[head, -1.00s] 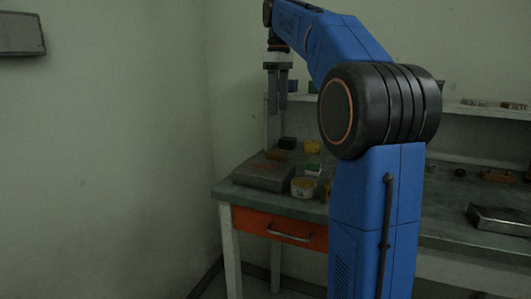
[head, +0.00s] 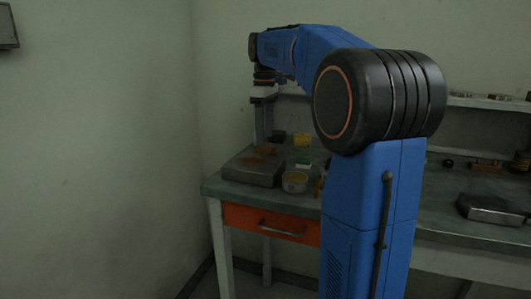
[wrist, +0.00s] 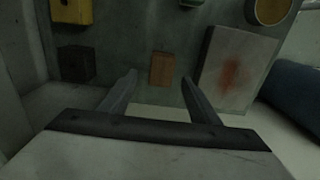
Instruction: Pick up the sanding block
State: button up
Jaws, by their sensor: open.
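The sanding block, which I take to be the small brown block (wrist: 162,68), lies on the bench between my fingertips in the wrist view. In the head view the brown block (head: 266,149) is behind the grey metal plate, partly hidden. My gripper (wrist: 160,79) is open and empty, with one finger to each side of the block in the picture. In the head view my gripper (head: 263,138) points straight down over the back of the bench. I cannot tell the exact height left between fingertips and block.
The rust-stained grey plate (wrist: 235,70) lies right of the block in the wrist view. A black block (wrist: 75,64) and a yellow object (wrist: 72,10) are to the left. A round tin (head: 295,182) stands by the plate. A wall closes off the bench's left side.

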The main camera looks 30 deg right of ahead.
aim_at(266, 146)
jog(key=shift+s+f, duration=0.15)
jog(key=shift+f, duration=1.2)
jog(key=shift+s+f, duration=0.1)
jog(key=shift+f, duration=1.25)
jog(key=c, duration=1.2)
